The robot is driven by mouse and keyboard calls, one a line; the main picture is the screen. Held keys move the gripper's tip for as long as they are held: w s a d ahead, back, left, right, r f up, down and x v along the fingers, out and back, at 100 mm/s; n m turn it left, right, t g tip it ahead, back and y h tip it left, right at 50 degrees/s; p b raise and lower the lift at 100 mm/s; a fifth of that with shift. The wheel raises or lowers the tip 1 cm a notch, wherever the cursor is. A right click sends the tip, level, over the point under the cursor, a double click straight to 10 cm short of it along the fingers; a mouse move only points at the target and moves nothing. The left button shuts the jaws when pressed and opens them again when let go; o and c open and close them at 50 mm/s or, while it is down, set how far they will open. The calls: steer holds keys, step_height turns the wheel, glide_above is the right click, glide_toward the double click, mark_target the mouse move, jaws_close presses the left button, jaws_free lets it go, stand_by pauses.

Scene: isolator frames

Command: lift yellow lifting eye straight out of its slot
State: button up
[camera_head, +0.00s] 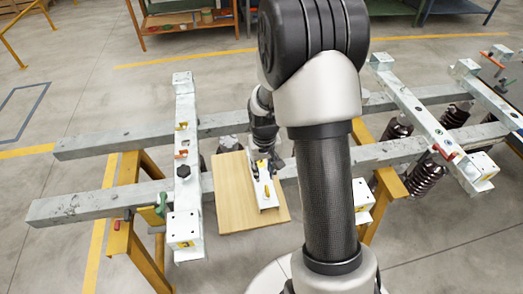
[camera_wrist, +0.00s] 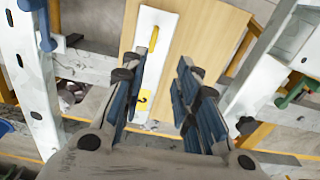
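A white slotted holder (camera_head: 258,172) lies on a wooden board (camera_head: 232,192). A small yellow piece, which looks like the lifting eye (camera_head: 267,190), stands at the holder's near part. In the wrist view a yellow piece (camera_wrist: 153,38) shows on the white holder (camera_wrist: 158,20), partly beside my left finger. A yellow patch with a black hook-shaped mark (camera_wrist: 144,97) shows lower on the holder. My gripper (camera_wrist: 162,68) is open and empty, its blue-padded fingers apart over the holder and board. In the head view my gripper (camera_head: 266,158) is over the holder's far end and hides part of it.
Long grey beams (camera_head: 110,198) run on yellow trestles (camera_head: 137,258). Dark ribbed insulators (camera_head: 425,178) hang at the right. Open floor lies left.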

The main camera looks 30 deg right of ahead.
mark_target(266, 185)
steer(key=f, duration=0.2)
steer(key=d+f, duration=0.1)
steer(key=shift+s+d+f, duration=0.1)
steer(key=shift+s+f, duration=0.1)
steer(key=shift+s, duration=0.1)
step_height(266, 185, down, 10)
steer(key=b, duration=0.7)
steer(key=shift+b, duration=0.35)
steer(key=shift+c, duration=0.5)
jaws_close()
steer(key=shift+w+d+r, duration=0.1)
steer(key=shift+w+r, duration=0.05)
steer(key=shift+w, duration=0.35)
stand_by(0.3)
steer(key=shift+r+p, duration=1.1)
steer(key=shift+r, duration=0.15)
stand_by(2.6)
